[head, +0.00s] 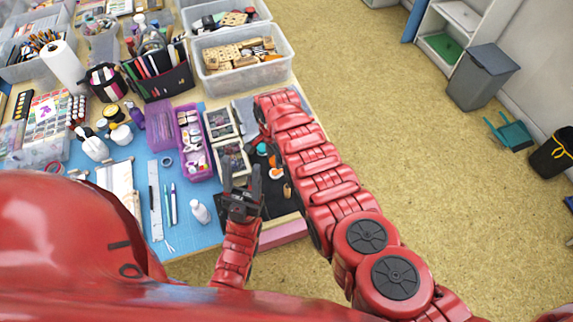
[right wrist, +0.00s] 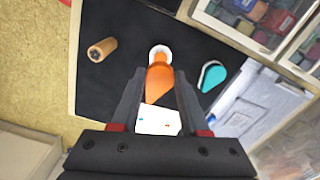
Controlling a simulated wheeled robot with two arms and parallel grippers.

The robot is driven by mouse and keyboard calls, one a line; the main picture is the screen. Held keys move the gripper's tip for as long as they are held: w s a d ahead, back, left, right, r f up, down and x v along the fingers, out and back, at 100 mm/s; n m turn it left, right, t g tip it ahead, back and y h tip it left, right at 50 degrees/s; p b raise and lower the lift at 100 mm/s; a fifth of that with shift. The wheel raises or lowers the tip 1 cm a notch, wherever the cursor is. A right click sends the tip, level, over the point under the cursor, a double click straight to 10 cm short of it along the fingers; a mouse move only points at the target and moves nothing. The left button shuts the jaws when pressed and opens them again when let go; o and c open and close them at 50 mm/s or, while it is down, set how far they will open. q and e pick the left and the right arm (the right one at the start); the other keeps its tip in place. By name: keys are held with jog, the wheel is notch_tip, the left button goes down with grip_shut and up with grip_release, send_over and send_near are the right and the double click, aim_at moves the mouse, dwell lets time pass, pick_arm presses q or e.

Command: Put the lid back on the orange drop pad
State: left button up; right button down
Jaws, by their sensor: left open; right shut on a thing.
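In the right wrist view an orange drop-shaped piece (right wrist: 160,78), which I take to be the lid, sits between the fingertips of my right gripper (right wrist: 158,80). A white rounded piece (right wrist: 160,51) shows at its far end over the black mat; whether they touch is unclear. Orange also shows beside my right arm in the head view (head: 262,149). My right gripper is mostly hidden there by its own arm. A teal drop pad (right wrist: 212,76) lies to the right in the wrist view. My left gripper (head: 243,178) is open and empty near the table's front edge.
A cork-coloured stamp handle (right wrist: 102,49) lies on the black mat (right wrist: 100,85). A white card (right wrist: 158,120) shows between my right fingers. Stamp boxes (head: 221,123) and a purple tray (head: 206,166) stand left of the arm. A bottle (head: 200,211) stands left of my left gripper.

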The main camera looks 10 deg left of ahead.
aim_at(274, 173)
jog(key=shift+r, duration=0.15)
notch_tip(274, 173, down, 6)
jog(key=b, duration=0.5)
jog(key=shift+a+r, duration=0.1)
jog(key=shift+f+b, duration=0.55)
jog(key=shift+b, duration=0.3)
dwell(2.4)
grip_release()
dwell(0.6)
jog(key=shift+r, duration=0.1)
jog(key=shift+r+p, duration=3.05)
jog(key=shift+r, duration=0.45)
